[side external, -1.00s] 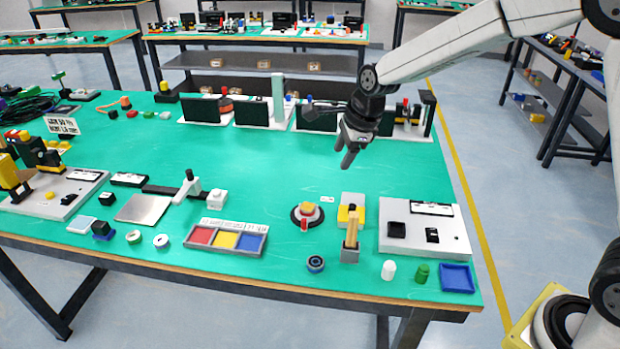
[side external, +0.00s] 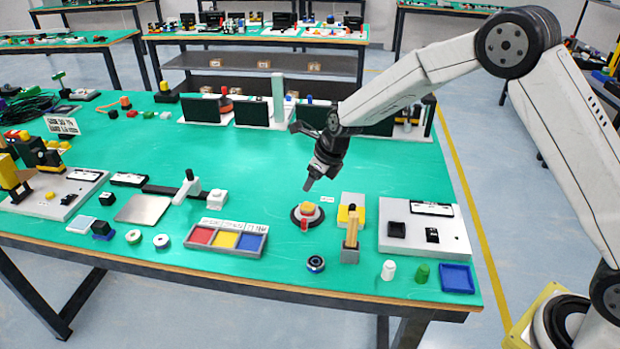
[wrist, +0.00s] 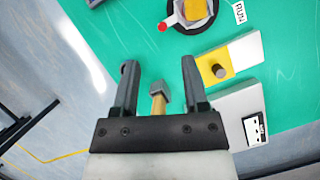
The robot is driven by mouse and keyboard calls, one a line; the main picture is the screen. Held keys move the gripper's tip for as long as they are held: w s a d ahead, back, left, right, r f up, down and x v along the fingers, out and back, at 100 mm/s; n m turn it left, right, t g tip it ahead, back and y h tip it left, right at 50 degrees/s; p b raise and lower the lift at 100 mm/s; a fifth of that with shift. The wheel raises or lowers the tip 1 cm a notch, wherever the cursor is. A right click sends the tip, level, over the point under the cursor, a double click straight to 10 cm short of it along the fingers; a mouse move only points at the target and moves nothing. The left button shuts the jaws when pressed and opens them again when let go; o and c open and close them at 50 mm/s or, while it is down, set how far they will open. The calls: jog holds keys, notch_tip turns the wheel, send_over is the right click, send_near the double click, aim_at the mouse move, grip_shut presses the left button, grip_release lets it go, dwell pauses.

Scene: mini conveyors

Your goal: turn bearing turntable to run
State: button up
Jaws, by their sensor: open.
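The bearing turntable (side external: 295,215) is a round black base with a white disc, a yellow block on top and a red-tipped handle. In the side view the red tip (side external: 304,225) points to the table's front edge, away from the small white RUN label (side external: 327,199) on the right. In the wrist view the turntable (wrist: 207,22) is at the top, cut off by the edge, with its red tip (wrist: 163,27) at lower left and the RUN label (wrist: 239,12) to its right. My gripper (side external: 308,184) is open and empty, above and just behind the turntable, apart from it.
A white panel (side external: 455,235) is further right, a colour tray (side external: 213,247) left.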

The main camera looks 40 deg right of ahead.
send_near(304, 220)
notch_tip(304, 220, down, 2)
jog(key=shift+w+a+f, duration=0.1)
jog(key=shift+w+f, duration=0.05)
jog(key=shift+w, duration=0.35)
jog(key=shift+f, duration=0.1)
jog(key=shift+x, duration=3.8)
jog(key=shift+a, duration=0.1)
grip_shut()
